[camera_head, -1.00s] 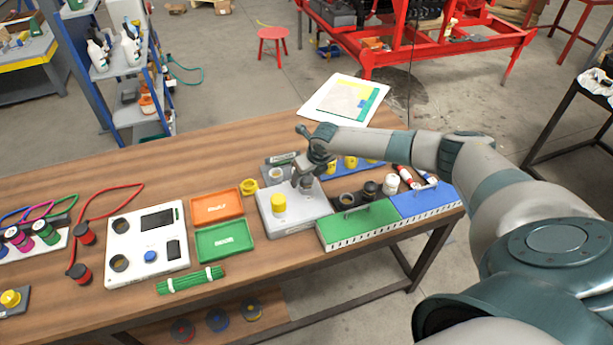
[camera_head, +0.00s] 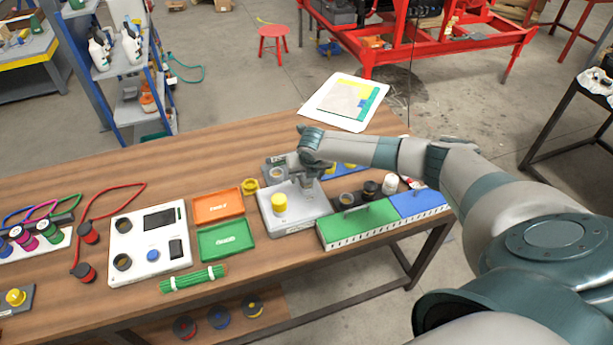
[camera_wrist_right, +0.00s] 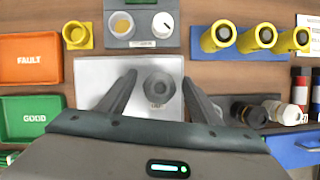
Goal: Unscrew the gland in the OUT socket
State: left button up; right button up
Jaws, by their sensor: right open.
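A light grey box (camera_head: 290,220) stands on the wooden table. A yellow cylindrical piece (camera_head: 279,204) stands upright on its front left part; my gripper's body hides that part in the wrist view. In the right wrist view a grey hexagonal gland (camera_wrist_right: 158,87) sits on the box (camera_wrist_right: 92,72), with a small partly legible label below it that seems to read OUT. My right gripper (camera_head: 309,186) is over the box's right part. Its open fingers (camera_wrist_right: 160,88) stand on either side of the gland, with a gap on both sides. My left gripper is not in view.
An orange FAULT tray (camera_head: 218,206) and a green GOOD tray (camera_head: 226,239) lie to the left. Behind is a grey panel (camera_wrist_right: 118,40); a blue rack with yellow cylinders (camera_wrist_right: 205,52) is behind right. Green (camera_head: 358,228) and blue cases flank the right.

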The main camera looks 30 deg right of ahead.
jog(key=shift+m, duration=0.3)
jog(key=shift+a+m+h, duration=0.1)
jog(key=shift+m+h, duration=0.2)
jog(key=shift+m, duration=0.6)
jog(key=shift+m+g+h, duration=0.4)
jog(key=shift+m+h, duration=0.1)
jog(key=shift+m, duration=0.7)
jog(key=shift+c, duration=0.2)
jog(key=c, duration=1.1)
jog(key=shift+o, duration=0.2)
jog(key=shift+n+t+y, duration=0.4)
jog(key=shift+n+y, duration=0.5)
jog(key=shift+n, duration=1.5)
